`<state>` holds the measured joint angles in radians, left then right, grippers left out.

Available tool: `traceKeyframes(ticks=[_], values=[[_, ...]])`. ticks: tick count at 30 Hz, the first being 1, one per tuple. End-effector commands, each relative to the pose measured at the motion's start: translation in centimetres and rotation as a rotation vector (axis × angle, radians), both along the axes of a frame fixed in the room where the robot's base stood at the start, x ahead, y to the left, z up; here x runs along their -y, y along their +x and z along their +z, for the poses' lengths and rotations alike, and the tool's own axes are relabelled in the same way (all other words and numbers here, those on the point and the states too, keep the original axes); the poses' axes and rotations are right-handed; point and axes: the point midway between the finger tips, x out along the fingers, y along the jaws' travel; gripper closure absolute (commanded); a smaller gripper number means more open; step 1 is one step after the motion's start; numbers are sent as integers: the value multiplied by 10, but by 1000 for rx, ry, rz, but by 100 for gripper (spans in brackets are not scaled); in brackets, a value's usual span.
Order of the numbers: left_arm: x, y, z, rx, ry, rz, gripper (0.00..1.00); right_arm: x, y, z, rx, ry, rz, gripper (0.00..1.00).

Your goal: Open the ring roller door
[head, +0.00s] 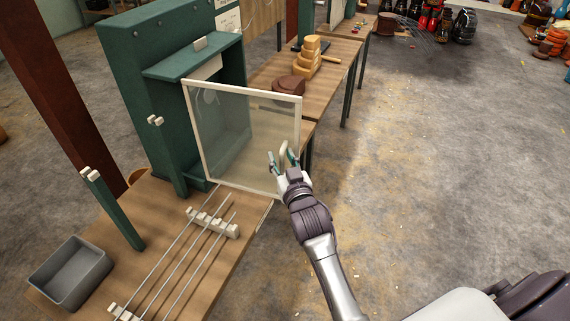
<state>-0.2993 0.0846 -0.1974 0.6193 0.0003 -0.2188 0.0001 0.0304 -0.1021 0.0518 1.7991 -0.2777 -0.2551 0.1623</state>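The ring roller door (243,93) is a clear panel in a cream frame on the front of the green machine (126,85). Its right side stands out from the machine, so it looks partly open. A pale handle (284,149) is near its lower right edge. My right gripper (282,160) is at this handle, with its two fingers spread and the handle appearing between them, nearer the right finger. I cannot tell whether a finger touches it. My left gripper is out of view.
The wooden table (165,235) carries a rack of metal rods (178,262), a grey tray (70,272) and a green post (115,212). Another table behind holds stacked wooden rings (306,62). A dark red post (72,90) stands at left. The floor (430,170) at right is clear.

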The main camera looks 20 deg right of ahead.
Motion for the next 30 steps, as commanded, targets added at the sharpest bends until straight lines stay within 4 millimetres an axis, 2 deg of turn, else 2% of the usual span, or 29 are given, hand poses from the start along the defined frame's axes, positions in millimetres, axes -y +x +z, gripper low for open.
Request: traceKeyframes(ticks=[5, 12, 18, 22, 30], values=[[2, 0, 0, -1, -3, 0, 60, -3, -22, -1, -3, 1, 0, 61], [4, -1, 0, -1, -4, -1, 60, -8, -74, -1, -2, 1, -1, 61], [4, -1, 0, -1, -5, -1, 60, -12, -106, -1, -2, 0, -1, 61], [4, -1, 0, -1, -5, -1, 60, -13, -116, 0, 0, -1, 0, 61], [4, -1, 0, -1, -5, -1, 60, -14, -118, 1, 2, -1, -1, 61]])
